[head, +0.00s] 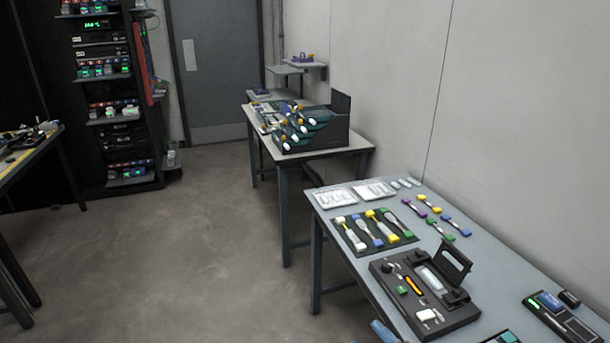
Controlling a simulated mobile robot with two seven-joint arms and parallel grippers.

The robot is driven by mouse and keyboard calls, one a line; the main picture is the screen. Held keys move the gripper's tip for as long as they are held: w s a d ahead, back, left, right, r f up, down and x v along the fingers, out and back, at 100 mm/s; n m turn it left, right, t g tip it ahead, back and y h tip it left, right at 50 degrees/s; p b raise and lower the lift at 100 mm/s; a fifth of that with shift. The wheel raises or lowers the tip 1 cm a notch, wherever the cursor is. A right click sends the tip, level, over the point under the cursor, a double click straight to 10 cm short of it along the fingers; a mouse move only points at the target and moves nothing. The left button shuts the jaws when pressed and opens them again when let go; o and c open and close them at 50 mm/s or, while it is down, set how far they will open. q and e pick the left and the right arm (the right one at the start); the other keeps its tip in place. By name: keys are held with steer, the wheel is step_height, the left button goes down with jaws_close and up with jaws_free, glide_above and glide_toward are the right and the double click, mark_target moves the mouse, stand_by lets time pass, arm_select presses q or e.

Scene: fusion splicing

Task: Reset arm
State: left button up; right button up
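Neither of my grippers shows in the head view, and no part of either arm can be made out for sure. The near work table (502,262) stands at the lower right, against the pale wall. On it an open black tool case (463,318) has its lid raised and holds small tools, one with an orange handle. Behind the case, a dark mat (352,244) carries several tools with white, blue, yellow and green ends. A blue rounded object (383,331) shows at the table's front edge, cut off by the frame, and I cannot tell what it is.
A second table (350,141) farther back bears a black bin (328,138) of tools. An equipment rack (127,130) stands at the back left, beside a grey door (215,75). Another table (38,147) is at the left edge. The floor (170,250) between is clear.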

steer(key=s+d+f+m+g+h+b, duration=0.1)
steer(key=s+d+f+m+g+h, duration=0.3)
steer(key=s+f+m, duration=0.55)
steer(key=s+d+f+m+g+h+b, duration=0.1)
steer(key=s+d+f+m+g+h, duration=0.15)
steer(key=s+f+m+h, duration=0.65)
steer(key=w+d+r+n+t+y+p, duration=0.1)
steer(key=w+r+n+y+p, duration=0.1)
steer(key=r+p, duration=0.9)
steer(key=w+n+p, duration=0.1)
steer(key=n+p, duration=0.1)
steer(key=p, duration=0.4)
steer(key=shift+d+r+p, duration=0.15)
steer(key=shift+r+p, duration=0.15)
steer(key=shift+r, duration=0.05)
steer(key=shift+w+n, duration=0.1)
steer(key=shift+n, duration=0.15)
